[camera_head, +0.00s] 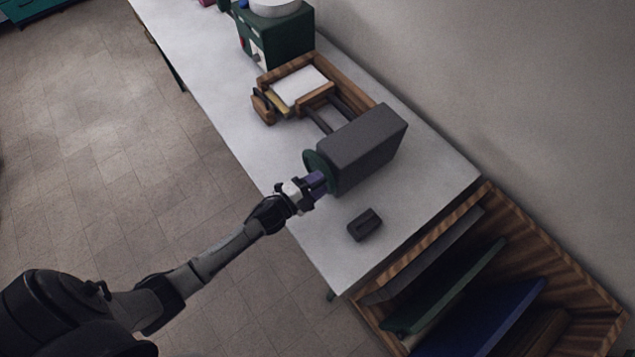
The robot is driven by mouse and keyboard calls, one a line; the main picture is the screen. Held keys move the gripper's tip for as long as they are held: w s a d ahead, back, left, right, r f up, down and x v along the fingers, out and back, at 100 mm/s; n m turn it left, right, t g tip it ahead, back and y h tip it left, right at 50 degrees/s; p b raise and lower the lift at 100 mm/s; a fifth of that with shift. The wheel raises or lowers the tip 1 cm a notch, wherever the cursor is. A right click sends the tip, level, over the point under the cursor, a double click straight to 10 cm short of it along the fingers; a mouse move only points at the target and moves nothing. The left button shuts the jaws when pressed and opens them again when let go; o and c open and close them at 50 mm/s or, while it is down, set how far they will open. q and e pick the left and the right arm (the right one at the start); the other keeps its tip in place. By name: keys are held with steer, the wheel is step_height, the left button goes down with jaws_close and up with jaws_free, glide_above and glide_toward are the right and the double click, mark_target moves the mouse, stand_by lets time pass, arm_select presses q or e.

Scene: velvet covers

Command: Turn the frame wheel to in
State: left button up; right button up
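A dark green wheel (312,161) shows at the left end of a large dark grey box (366,147) on the white bench. Two dark rails run from behind the box to a wooden frame (284,77) holding a white pad. My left gripper (314,184) is at the wheel's lower edge, with a purple-blue part at its tip. I cannot tell whether that part belongs to the fingers or the wheel, or whether the fingers are closed. The gripper hides the lower part of the wheel. My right gripper is not in view.
A small black slotted block (364,225) lies near the bench's front end. A green machine (283,38) stands at the back. A wooden rack (566,247) with green, blue and grey boards sits below the bench end. The bench (410,222) is clear around the block.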

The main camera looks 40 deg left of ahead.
arm_select(q)
steer(key=shift+o, duration=0.3)
steer(key=b+v, duration=0.1)
steer(key=v, duration=1.2)
steer(key=shift+s, duration=0.35)
steer(key=shift+a, duration=0.15)
steer(key=s+a+f+n+g+y, duration=0.3)
steer(key=a+f+n+g+y, duration=0.35)
steer(key=n+g+y, duration=0.35)
steer(key=s+d+r+n+g+h, duration=0.2)
steer(key=s+d+r+n, duration=0.15)
steer(key=s+d, duration=0.2)
steer(key=s+d+r+n+g+h, duration=0.1)
steer(key=s+d+r+n+h, duration=0.15)
steer(key=s+d+r, duration=0.35)
step_height(320, 180, up, 17)
steer(key=d+m+p, duration=0.1)
steer(key=p, duration=1.7)
steer(key=shift+w+g, duration=0.25)
steer(key=shift+g, duration=0.05)
